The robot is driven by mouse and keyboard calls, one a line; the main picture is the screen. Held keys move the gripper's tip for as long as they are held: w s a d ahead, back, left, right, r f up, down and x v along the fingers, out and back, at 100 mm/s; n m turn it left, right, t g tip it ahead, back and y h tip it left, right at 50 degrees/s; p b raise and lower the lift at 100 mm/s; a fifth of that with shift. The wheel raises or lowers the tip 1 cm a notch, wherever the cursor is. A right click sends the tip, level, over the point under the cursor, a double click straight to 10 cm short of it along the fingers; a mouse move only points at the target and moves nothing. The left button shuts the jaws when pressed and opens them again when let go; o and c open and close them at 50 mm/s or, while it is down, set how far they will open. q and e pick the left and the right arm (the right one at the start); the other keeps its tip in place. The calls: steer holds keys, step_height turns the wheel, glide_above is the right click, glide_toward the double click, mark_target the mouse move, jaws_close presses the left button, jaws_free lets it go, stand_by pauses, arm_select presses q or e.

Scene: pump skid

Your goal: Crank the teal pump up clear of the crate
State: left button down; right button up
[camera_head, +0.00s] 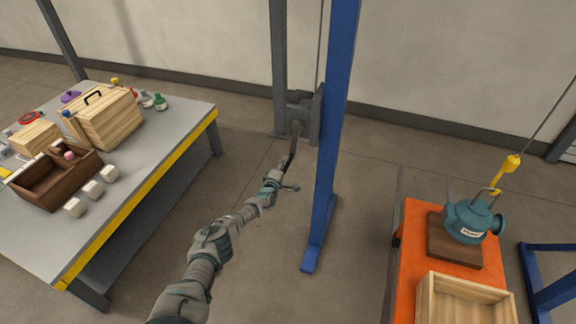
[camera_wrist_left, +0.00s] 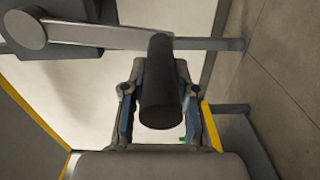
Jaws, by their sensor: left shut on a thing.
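The teal pump (camera_head: 468,220) is at the right in the head view, over a brown wooden block (camera_head: 440,243). I cannot tell whether it touches the block. A yellow hook (camera_head: 506,172) on a straight cable holds its top ring. The open wooden crate (camera_head: 428,305) is in front of the pump, partly cut off by the frame. My left gripper (camera_head: 278,182) is shut on the dark crank handle (camera_head: 291,160) of the winch (camera_head: 303,112). In the left wrist view the black grip (camera_wrist_left: 161,85) lies between the fingers (camera_wrist_left: 161,110). My right gripper is out of view.
A blue post (camera_head: 335,130) stands just right of the winch and my left gripper. The pump, block and crate are on an orange table (camera_head: 415,225). A grey workbench (camera_head: 165,150) with boxes and flasks stands at left. Bare floor lies between.

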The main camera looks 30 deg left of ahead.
arm_select(q)
steer(key=shift+s+a+r, duration=0.1)
steer(key=shift+a, duration=0.35)
steer(key=shift+a+r+m, duration=0.2)
steer(key=shift+a+m, duration=0.1)
steer(key=shift+s+a+r+m, duration=0.1)
steer(key=shift+a+r+m, duration=0.4)
steer(key=shift+a, duration=0.2)
stand_by(0.5)
steer(key=c, duration=0.9)
jaws_free()
steer(key=shift+c, duration=0.2)
steer(key=shift+o, duration=0.3)
steer(key=shift+f, duration=0.4)
